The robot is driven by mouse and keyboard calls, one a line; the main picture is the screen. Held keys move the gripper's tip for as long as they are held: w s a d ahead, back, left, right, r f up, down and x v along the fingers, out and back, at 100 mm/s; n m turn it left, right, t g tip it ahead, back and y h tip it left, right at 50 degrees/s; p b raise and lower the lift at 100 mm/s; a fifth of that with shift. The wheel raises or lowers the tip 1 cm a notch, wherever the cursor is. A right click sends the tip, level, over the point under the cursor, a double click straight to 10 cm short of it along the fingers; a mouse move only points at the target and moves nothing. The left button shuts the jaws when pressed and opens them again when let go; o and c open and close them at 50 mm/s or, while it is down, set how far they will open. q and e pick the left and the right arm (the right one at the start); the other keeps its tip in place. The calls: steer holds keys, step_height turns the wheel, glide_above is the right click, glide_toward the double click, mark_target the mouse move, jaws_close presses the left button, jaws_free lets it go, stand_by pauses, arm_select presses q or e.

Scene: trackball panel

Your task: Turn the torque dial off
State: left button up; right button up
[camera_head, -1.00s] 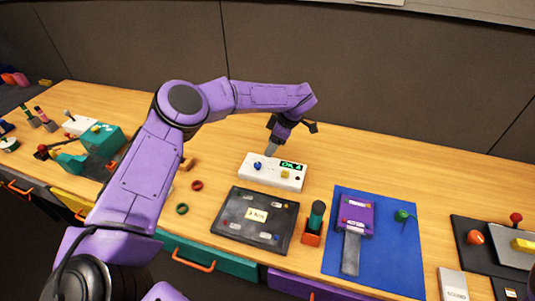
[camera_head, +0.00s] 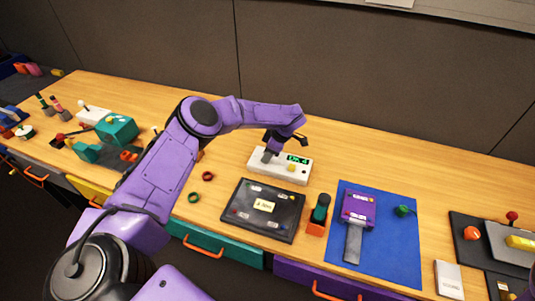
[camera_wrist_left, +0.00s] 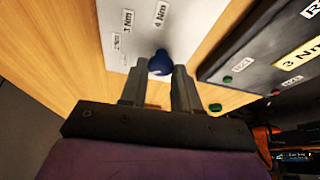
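The torque dial is a round blue knob (camera_wrist_left: 160,62) on a white panel box (camera_head: 253,167) with printed Nm marks, seen in the left wrist view. My left gripper (camera_wrist_left: 160,78) is open, with its two grey fingertips close on either side of the knob. Whether they touch it cannot be told. In the head view the left gripper (camera_head: 268,157) is over the box's left part and hides the knob. My right gripper is not in view.
A black board (camera_head: 262,209) with labels lies in front of the box. A blue mat (camera_head: 400,255) with a purple device (camera_head: 359,207) is to the right. A red holder with a dark-green-handled tool (camera_head: 319,214) stands between them. Bare wood lies behind the box.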

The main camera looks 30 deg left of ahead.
arm_select(q)
steer(key=shift+d+f, duration=0.1)
steer(key=shift+f, duration=0.05)
steer(key=shift+f+n+b, duration=0.2)
steer(key=shift+n+b, duration=0.1)
steer(key=shift+b, duration=0.5)
steer(key=n+g+h+b, duration=0.1)
steer(key=n+b, duration=0.2)
steer(key=b, duration=0.2)
steer(key=shift+w+f, duration=0.1)
steer(key=n+g+b, duration=0.1)
steer(key=n+b, duration=0.1)
steer(key=shift+n+h, duration=0.3)
steer(key=shift+r+n+g+h+b, duration=0.25)
steer(key=shift+n+g+h+b, duration=0.05)
steer(key=shift+n+b, duration=0.5)
steer(key=o, duration=1.1)
steer(key=shift+w, duration=0.15)
steer(key=shift+c, duration=0.2)
